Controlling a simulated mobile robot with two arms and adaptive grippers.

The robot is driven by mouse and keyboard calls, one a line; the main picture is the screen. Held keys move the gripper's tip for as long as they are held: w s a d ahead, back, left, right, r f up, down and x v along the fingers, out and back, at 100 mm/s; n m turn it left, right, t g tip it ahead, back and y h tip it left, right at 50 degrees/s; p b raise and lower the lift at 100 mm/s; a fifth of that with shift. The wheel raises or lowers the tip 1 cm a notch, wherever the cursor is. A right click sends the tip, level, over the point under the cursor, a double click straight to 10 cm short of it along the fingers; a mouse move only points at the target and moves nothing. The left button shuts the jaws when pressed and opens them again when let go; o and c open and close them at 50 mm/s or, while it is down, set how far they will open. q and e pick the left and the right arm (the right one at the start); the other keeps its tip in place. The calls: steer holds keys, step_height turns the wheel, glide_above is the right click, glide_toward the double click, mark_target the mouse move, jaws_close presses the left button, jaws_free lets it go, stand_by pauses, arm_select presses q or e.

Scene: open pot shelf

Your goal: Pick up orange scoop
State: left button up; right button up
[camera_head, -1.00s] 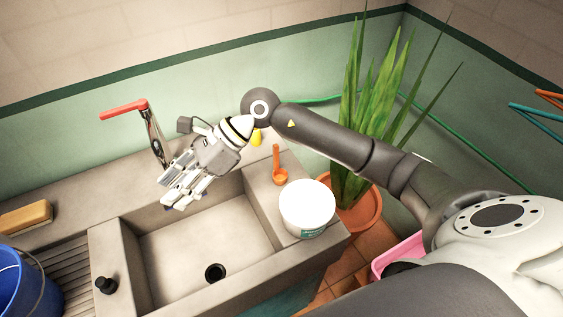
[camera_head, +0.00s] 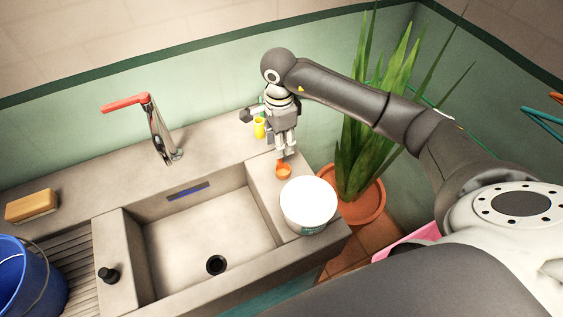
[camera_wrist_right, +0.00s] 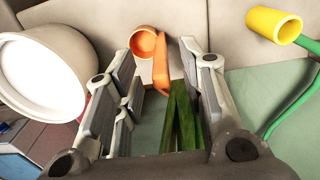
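The orange scoop (camera_head: 283,171) lies on the sink's right ledge, just behind the white tub. My right gripper (camera_head: 286,154) points down over its handle, which is mostly hidden in the head view. In the right wrist view the scoop's round bowl (camera_wrist_right: 144,41) and handle show between and beyond the spread fingers of my right gripper (camera_wrist_right: 160,54). The gripper is open and appears empty. I cannot tell whether a finger touches the handle. My left gripper is in neither view.
The white tub (camera_head: 308,203) stands close in front of the scoop. A yellow nozzle (camera_head: 259,128) on a green hose is beside the gripper. A potted plant (camera_head: 358,205) stands to the right. The sink basin (camera_head: 205,235) and a red-handled faucet (camera_head: 158,135) are to the left.

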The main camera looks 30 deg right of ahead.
mark_target(279, 163)
step_height(279, 163, down, 4)
steer(key=shift+a+r+p, duration=0.1)
steer(key=shift+r+p, duration=0.1)
steer(key=shift+p, duration=0.8)
steer(key=shift+f, duration=0.65)
jaws_close()
